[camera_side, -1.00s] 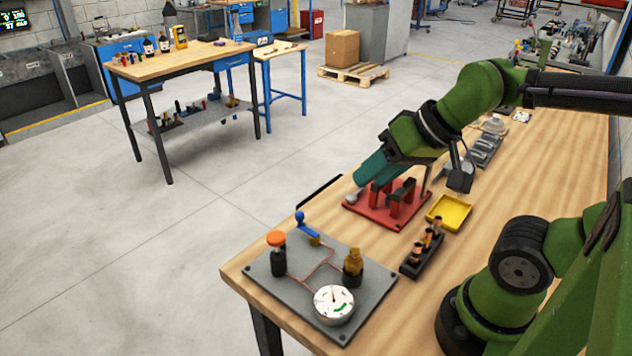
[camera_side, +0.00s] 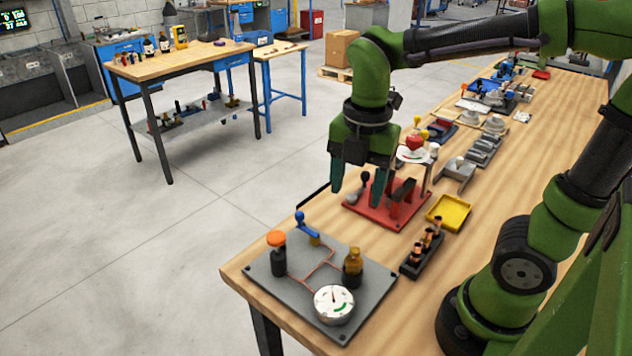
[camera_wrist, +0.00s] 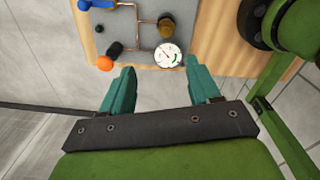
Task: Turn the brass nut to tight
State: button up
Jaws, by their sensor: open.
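The brass nut (camera_side: 353,256) sits upright on a dark fitting on the grey panel (camera_side: 262,268); it also shows in the wrist view (camera_wrist: 166,25). Copper tubes (camera_side: 318,265) run across the panel between its fittings. A white gauge (camera_side: 333,304) with a green band sits at the panel's near corner. My gripper (camera_side: 358,199) has two teal fingers, points down and stands above and behind the panel, over the left side of the red stand. In the wrist view my gripper (camera_wrist: 158,88) is open with nothing between its fingers, and the nut lies beyond them.
The panel also carries an orange knob (camera_side: 276,238) and a blue lever (camera_side: 306,227). A red stand (camera_side: 408,218), a yellow tray (camera_side: 449,211) and a black rack (camera_side: 421,256) with copper pieces stand beside and behind it. Free bench lies in front of the rack.

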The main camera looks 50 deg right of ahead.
aim_at(355, 252)
jog(key=f+n, duration=0.1)
jog(key=f, duration=0.4)
jog(key=f+n, duration=0.2)
jog(key=f, duration=0.4)
jog(key=f+n, duration=0.2)
jog(key=f, duration=0.3)
jog(key=shift+s+f+g, duration=0.15)
jog(key=shift+s+g, duration=0.15)
jog(key=c, duration=1)
jog(key=shift+c, duration=0.2)
